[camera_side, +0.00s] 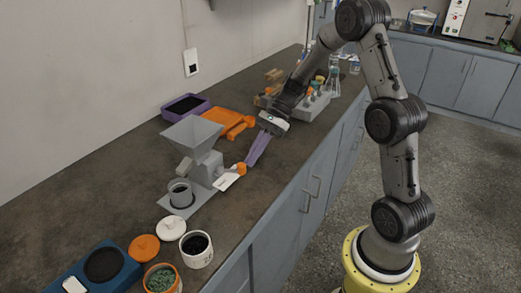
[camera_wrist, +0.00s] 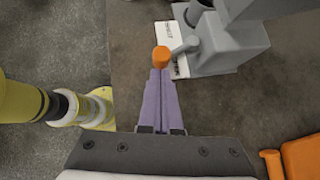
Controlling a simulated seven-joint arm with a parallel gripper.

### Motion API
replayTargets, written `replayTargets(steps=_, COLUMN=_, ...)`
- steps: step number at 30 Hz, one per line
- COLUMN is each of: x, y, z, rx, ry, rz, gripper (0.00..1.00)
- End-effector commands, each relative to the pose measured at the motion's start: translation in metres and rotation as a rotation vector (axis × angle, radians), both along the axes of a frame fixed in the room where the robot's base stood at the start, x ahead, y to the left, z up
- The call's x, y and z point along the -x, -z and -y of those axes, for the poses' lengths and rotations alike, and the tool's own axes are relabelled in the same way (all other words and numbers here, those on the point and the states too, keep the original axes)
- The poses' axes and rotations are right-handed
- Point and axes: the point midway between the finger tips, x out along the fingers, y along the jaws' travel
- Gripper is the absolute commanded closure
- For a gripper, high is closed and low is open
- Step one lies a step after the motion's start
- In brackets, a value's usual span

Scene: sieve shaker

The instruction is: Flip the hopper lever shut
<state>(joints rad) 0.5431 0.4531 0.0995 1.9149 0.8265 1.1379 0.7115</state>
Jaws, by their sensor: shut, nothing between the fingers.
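The grey hopper machine (camera_side: 193,135) stands on the counter with its funnel on top. In the wrist view its grey body (camera_wrist: 225,50) is at the upper right. Its lever is a short grey arm (camera_wrist: 187,45) ending in an orange knob (camera_wrist: 162,56), and the knob also shows in the side view (camera_side: 241,169). My gripper (camera_side: 250,162) has purple fingers, shut and empty, pointing at the knob. In the wrist view the fingertips (camera_wrist: 160,72) are right by the knob; I cannot tell whether they touch it.
A dark cup (camera_side: 180,193) sits on the machine's base. A white card (camera_side: 228,182) lies beside it. An orange tray (camera_side: 228,122) and a purple tray (camera_side: 187,105) are behind. A white jar (camera_side: 197,250) and lids are in front. The counter edge is to the right.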

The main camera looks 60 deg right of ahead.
Motion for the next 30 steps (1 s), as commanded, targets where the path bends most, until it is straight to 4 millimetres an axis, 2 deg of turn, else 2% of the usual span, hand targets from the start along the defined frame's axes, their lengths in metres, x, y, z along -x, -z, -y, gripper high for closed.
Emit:
replayTargets(steps=14, x=0.0002, y=-0.0002, z=-0.0020, rx=0.000, ry=0.008, rz=0.000, gripper=1.00)
replayTargets(steps=30, x=0.0061, y=-0.0002, z=-0.0080, rx=0.000, ry=0.098, rz=-0.001, gripper=1.00)
